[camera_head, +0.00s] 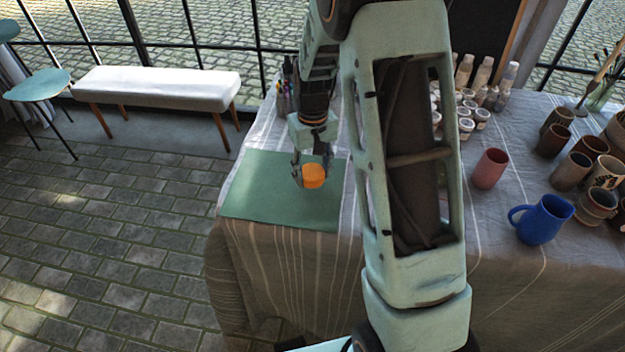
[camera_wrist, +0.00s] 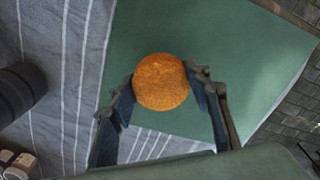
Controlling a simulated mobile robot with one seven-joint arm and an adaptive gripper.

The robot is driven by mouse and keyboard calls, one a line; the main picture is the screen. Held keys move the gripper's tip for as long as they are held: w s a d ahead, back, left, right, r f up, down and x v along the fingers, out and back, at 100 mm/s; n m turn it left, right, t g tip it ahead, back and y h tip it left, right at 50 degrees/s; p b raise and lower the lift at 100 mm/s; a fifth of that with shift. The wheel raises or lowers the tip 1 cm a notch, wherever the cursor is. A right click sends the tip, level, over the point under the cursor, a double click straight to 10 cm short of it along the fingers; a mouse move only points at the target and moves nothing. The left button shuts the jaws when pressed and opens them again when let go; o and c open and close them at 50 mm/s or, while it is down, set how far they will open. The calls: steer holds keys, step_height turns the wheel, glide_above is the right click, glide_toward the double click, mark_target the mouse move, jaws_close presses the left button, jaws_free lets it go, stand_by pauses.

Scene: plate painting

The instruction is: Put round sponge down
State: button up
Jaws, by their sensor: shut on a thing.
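An orange round sponge (camera_head: 313,176) is held between the fingers of my gripper (camera_head: 312,168). In the wrist view the sponge (camera_wrist: 161,82) shows its round, speckled face, with a dark finger of my gripper (camera_wrist: 163,88) on each side. The gripper is shut on it. I cannot tell whether the sponge touches the mat. The mat (camera_wrist: 240,50) also fills much of the wrist view.
The mat lies on a striped cloth-covered table (camera_head: 500,235). To the right are a red cup (camera_head: 490,168), a blue jug (camera_head: 543,220), several brown mugs and paint jars (camera_head: 466,127). The mat's left side is bare. My arm hides the table's middle.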

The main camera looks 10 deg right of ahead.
mark_target(313, 181)
steer(key=shift+f, duration=1.5)
steer(key=shift+f, duration=0.15)
steer(key=o, duration=1)
steer(key=shift+o, duration=0.2)
step_height(313, 181, up, 12)
steer(key=shift+r+p, duration=0.15)
steer(key=shift+p, duration=0.35)
